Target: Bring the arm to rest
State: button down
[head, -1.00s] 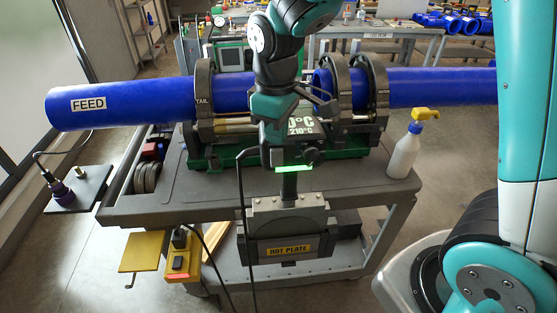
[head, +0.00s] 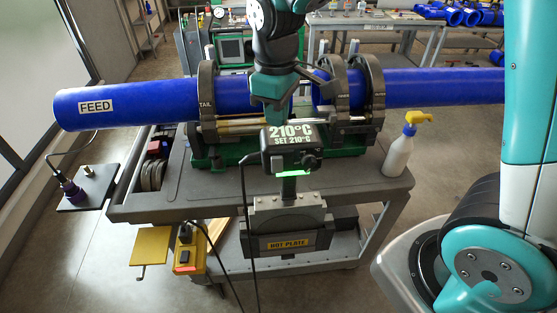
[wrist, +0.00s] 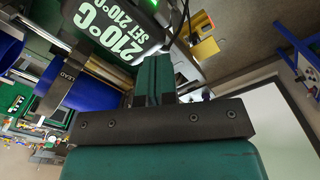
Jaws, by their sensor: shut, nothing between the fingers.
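My gripper (head: 272,118) is shut and empty, pointing down in front of the clamps on the cart in the head view. Its closed fingers also show in the wrist view (wrist: 155,80), close to the heater's display. The heater's display box (head: 290,146) reads 210°C, SET 210°C, with a lit green strip below it. The hot plate unit (head: 290,225) sits in its holder at the cart's front. The display also shows large in the wrist view (wrist: 105,30).
The blue FEED pipe (head: 130,103) lies in the left clamps and another blue pipe (head: 440,88) in the right ones, with a gap between. A spray bottle (head: 398,155) stands at the cart's right corner. A yellow box (head: 190,258) hangs at the front left.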

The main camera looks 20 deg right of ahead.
dwell(0.4)
jog(key=s+a+f+y+b, duration=0.2)
jog(key=s+b, duration=0.3)
jog(key=s, duration=0.4)
jog(key=s+a+f+m+y+b, duration=0.1)
jog(key=s+a+f+y+b, duration=0.1)
jog(key=s+b, duration=0.4)
jog(key=s, duration=0.3)
jog(key=shift+s+a+f, duration=0.2)
jog(key=shift+s+a, duration=0.05)
jog(key=shift+s, duration=0.05)
